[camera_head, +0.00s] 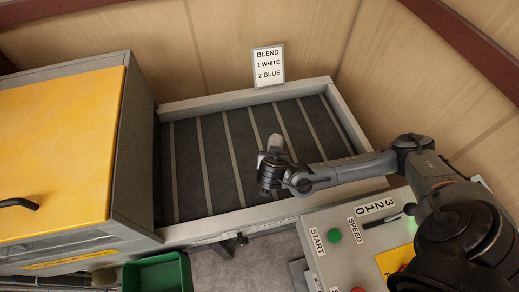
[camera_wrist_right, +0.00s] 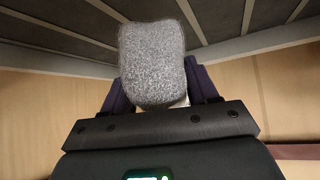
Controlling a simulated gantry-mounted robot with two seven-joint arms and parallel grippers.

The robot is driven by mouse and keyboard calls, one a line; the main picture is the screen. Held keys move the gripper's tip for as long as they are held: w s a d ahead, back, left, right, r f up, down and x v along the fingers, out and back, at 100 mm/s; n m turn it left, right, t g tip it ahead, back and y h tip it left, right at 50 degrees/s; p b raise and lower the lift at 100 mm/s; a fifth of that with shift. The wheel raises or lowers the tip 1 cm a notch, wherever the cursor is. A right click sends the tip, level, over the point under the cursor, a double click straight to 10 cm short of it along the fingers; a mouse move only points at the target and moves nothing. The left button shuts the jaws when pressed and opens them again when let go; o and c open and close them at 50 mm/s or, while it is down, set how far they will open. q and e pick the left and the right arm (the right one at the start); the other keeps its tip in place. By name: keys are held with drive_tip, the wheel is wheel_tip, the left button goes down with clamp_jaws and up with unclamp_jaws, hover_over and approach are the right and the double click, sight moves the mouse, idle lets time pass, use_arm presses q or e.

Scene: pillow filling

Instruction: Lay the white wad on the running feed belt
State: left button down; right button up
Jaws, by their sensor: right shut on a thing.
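My right gripper (camera_head: 273,154) is over the dark feed belt (camera_head: 222,165), toward its right half. It is shut on the wad (camera_wrist_right: 152,62), a pale grey-white speckled block with rounded edges. In the right wrist view the two dark fingers of my right gripper (camera_wrist_right: 160,90) press on its sides. In the head view only a small pale part of the wad (camera_head: 275,141) shows past the gripper. I cannot tell whether the wad touches the belt. A single moment does not show whether the belt moves. My left gripper is in neither view.
A machine with a yellow cover (camera_head: 65,140) stands at the belt's left end. A light rail (camera_head: 345,125) edges the belt. A sign (camera_head: 268,66) reads "BLEND 1 WHITE 2 BLUE". A control panel (camera_head: 345,255) and a green bin (camera_head: 158,274) are in front. Most of the belt is bare.

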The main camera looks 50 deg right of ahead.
drive_tip(key=w+a+f, duration=0.1)
drive_tip(key=w+f, duration=0.1)
drive_tip(key=w, duration=0.1)
drive_tip(key=w+a+f, duration=0.1)
drive_tip(key=w+f, duration=0.1)
drive_tip(key=w, duration=0.2)
drive_tip(key=w+a+f+b, duration=0.1)
drive_tip(key=w+f, duration=0.2)
drive_tip(key=shift+w+a, duration=0.15)
drive_tip(key=shift+w, duration=0.2)
drive_tip(key=shift+f, duration=2.05)
drive_tip(key=shift+f+b, duration=0.45)
drive_tip(key=shift+f, duration=0.1)
